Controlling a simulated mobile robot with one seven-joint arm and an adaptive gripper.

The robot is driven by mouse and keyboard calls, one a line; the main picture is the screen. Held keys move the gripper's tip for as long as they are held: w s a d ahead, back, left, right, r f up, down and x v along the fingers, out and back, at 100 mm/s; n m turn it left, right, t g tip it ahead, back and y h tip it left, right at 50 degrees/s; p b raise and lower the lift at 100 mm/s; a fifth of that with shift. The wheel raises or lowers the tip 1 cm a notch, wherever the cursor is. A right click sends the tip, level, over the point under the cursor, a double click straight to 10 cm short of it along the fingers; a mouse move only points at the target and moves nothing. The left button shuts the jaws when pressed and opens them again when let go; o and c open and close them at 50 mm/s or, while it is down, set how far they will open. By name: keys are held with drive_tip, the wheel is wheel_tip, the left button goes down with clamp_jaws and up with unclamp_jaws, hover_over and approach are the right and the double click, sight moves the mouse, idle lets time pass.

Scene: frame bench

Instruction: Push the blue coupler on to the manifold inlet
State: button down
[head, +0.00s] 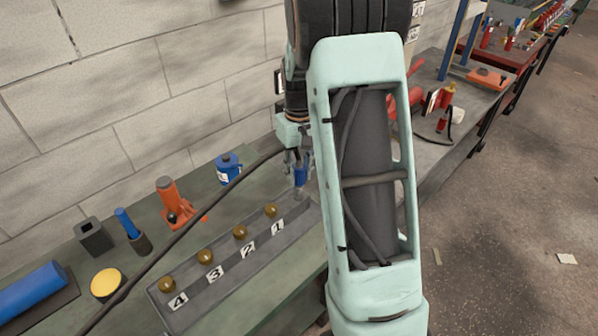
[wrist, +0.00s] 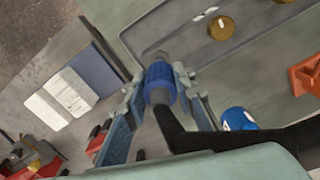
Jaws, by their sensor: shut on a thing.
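The blue coupler (head: 301,175) is held upright by my gripper (head: 299,163) at the near-wall right end of the manifold. In the wrist view the coupler (wrist: 161,75) sits between the two fingers, with a black hose running from it. My gripper (wrist: 158,88) is shut on it. The grey manifold (head: 238,273) carries a row of brass knobs with number plates 1 to 4. A grey stub, the inlet (head: 299,191), shows just below the coupler. I cannot tell how far the coupler is over it. My arm hides part of the manifold's right end.
A blue container (head: 229,168), an orange bottle jack (head: 173,202), a black square holder (head: 93,237) and a yellow-topped tin (head: 105,283) stand on the green bench left of the manifold. The block wall is close behind. Red tools (head: 447,95) lie on the bench to the right.

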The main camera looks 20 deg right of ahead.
sight(299, 189)
drive_tip(key=shift+f+b, duration=1.4)
drive_tip(key=shift+f, duration=0.6)
drive_tip(key=c, duration=1.5)
unclamp_jaws()
wheel_tip(299, 189, up, 12)
drive_tip(key=shift+r, duration=0.1)
